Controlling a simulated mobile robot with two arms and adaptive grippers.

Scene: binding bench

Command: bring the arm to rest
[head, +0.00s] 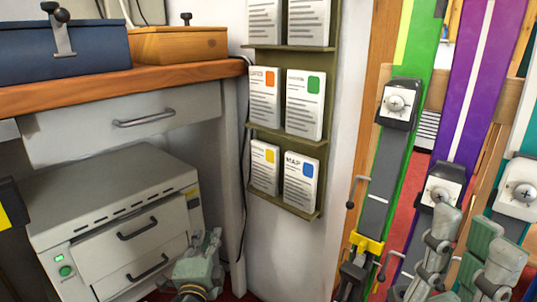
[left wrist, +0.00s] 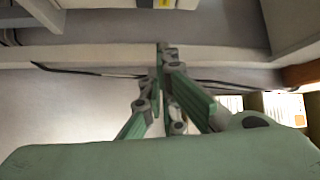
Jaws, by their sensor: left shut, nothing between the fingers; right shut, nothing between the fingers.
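My left gripper (head: 212,240) is low in the head view, in front of the lower right corner of a grey drawer unit, with nothing in it. In the left wrist view its fingers (left wrist: 163,58) meet at the tips, shut and empty. My right gripper (head: 478,235) is at the lower right of the head view, in front of the coloured upright panels. It is shut and holds nothing that I can see. Its lower part is cut off by the picture's edge.
A grey drawer unit (head: 110,205) stands under the wooden bench top (head: 170,79). A blue box (head: 60,52) and a wooden box (head: 180,45) sit on the bench. A wall rack (head: 285,134) holds several cards. Green (head: 419,65) and purple (head: 480,85) panels with clamps stand at the right.

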